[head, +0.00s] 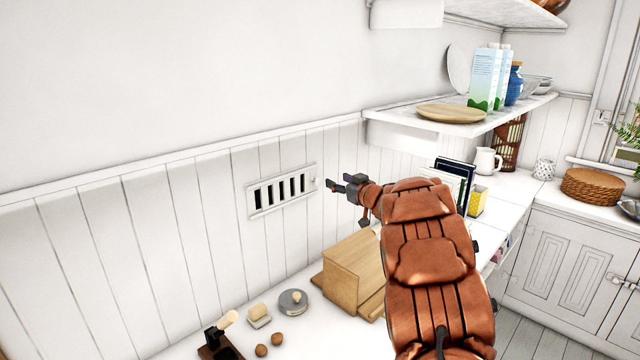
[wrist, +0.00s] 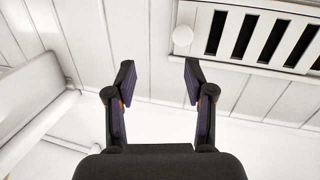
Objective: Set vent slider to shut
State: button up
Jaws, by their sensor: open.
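The vent (head: 253,197) is a white framed plate on the panelled wall, with several dark open slots. A small round white knob (head: 317,182) is at its right end in the head view. In the wrist view the vent (wrist: 262,66) fills the upper right, and the knob (wrist: 182,36) is at its left end, just beyond one fingertip. My gripper (head: 339,184) is just right of the knob in the head view. In the wrist view my gripper (wrist: 158,80) has its fingers apart with nothing between them. I cannot tell whether a fingertip touches the knob.
Below the vent, the counter holds a wooden box (head: 352,270), a grey round object with a knob (head: 293,302) and small brown balls (head: 277,338). A shelf (head: 390,117) with a wooden plate and cartons is at upper right. The wall left of the vent is bare.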

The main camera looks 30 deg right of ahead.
aim_at(320, 183)
jog(key=w+a+y, duration=0.1)
jog(key=w, duration=0.1)
jog(key=w+f+n+y+p, duration=0.1)
jog(key=w, duration=0.1)
jog(key=w+a+f+y+p, duration=0.1)
jog(key=w, duration=0.1)
jog(key=shift+a+n+y, duration=0.3)
jog(key=shift+w+a+f, duration=0.1)
jog(key=shift+w+f, duration=0.05)
jog(key=shift+w, duration=0.3)
jog(key=shift+c, duration=0.2)
grip_shut()
dwell(0.5)
